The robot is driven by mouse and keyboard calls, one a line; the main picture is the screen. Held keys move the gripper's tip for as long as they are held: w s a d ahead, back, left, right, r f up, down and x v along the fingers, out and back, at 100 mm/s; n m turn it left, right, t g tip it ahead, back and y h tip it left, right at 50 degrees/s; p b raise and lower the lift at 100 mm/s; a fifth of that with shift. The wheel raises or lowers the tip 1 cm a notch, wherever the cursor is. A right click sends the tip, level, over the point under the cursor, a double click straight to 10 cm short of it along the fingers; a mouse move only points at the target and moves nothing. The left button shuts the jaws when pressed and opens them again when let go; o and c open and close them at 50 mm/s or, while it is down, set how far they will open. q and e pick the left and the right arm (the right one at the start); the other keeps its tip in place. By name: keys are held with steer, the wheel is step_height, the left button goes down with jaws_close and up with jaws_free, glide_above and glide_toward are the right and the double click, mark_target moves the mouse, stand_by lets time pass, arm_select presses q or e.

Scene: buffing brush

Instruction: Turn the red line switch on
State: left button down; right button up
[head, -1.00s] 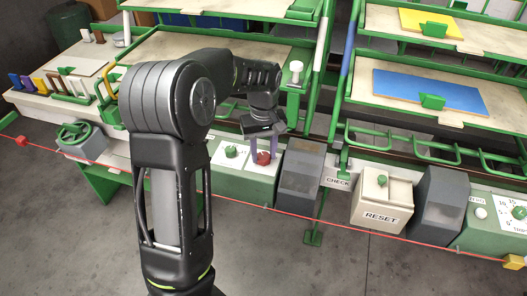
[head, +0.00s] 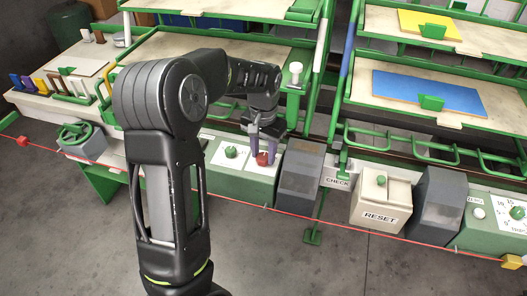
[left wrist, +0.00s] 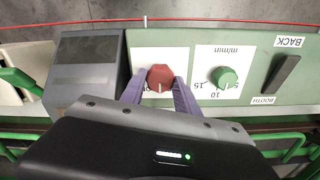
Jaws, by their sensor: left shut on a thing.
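The red line switch (head: 262,159) is a red knob on a white plate on the green control panel (head: 240,188). In the left wrist view the red knob (left wrist: 160,78) shows a white pointer mark towards the gripper. My left gripper (head: 262,152) reaches down over the knob, with its purple fingers (left wrist: 158,92) on either side of it, shut on it. Part of the knob is hidden by the fingers. My right gripper is in neither view.
A green dial (head: 231,152) marked m/min sits beside the red knob, with a black BACK/BOOTH switch (left wrist: 283,75) beyond it. A grey box (head: 300,170) stands close on the other side. A red cord (head: 330,227) runs along the front. A RESET box (head: 380,200) is further right.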

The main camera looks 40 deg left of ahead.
mark_target(263, 157)
arm_select(q)
steer(key=m, duration=0.4)
steer(key=shift+m, duration=0.3)
steer(key=m, duration=0.4)
steer(key=shift+p, duration=0.35)
steer(key=shift+m, duration=0.3)
steer(key=c, duration=0.9)
jaws_free()
steer(key=shift+r, duration=0.15)
step_height(263, 157, up, 8)
steer(key=shift+f, duration=0.2)
